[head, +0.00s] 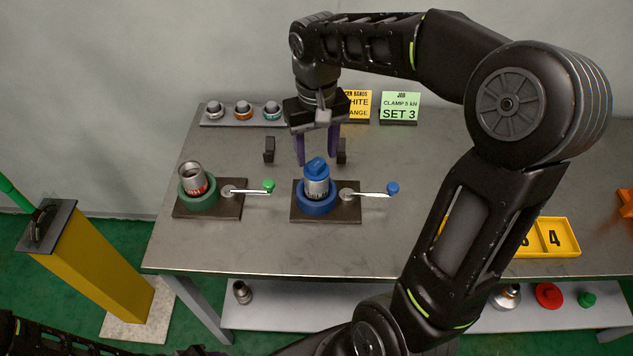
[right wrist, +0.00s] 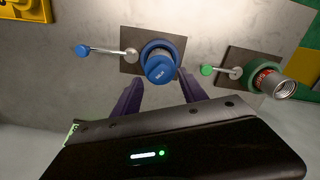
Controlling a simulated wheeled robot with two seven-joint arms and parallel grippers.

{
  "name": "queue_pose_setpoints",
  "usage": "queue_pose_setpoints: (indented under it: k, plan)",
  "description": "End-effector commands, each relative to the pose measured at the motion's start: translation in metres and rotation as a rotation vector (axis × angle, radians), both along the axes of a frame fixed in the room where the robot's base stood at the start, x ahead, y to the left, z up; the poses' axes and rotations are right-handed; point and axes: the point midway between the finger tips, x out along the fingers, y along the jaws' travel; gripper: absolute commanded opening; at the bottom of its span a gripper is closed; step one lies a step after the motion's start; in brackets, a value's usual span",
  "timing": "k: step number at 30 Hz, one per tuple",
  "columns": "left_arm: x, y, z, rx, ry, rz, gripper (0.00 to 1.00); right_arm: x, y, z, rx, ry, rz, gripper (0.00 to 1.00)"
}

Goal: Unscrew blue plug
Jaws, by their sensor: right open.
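The blue plug (head: 316,167) sits on top of a silver pipe (head: 317,188) held upright in the blue vise (head: 316,206). The blue vise has a crank handle with a blue knob (head: 392,188) to its right. In the right wrist view the blue plug (right wrist: 161,68) shows from above, just beyond the fingers. My right gripper (head: 318,160) is open, its purple fingers pointing down around or just behind the plug; I cannot tell which. Only a dark part of my left arm shows at the lower left of the head view; its gripper cannot be made out.
A green vise (head: 199,203) left of the blue one holds an open silver pipe (head: 191,177). A tray with several fittings (head: 243,110) lies at the back left. Two sign cards (head: 400,106) stand behind. A yellow numbered tray (head: 555,238) lies at the right.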

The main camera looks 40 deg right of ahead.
Motion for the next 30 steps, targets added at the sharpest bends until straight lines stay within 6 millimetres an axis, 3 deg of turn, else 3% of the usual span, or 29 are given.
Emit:
queue_pose_setpoints:
  k: [9,12,25,30]
  plan:
    - [0.000,0.000,0.018,0.000,0.000,0.000,0.44,0.000,0.000,0.002,0.001,0.001,0.589,0.50]
    - [0.000,0.000,0.021,0.000,0.000,0.000,0.44,0.000,0.000,0.001,0.001,0.001,0.712,0.50]
    - [0.000,0.000,0.022,0.000,0.000,0.000,0.44,0.000,0.000,0.000,0.000,0.001,0.790,0.50]
    - [0.000,0.000,0.030,0.000,0.000,0.000,0.44,0.000,0.000,0.002,0.001,0.001,0.989,0.50]
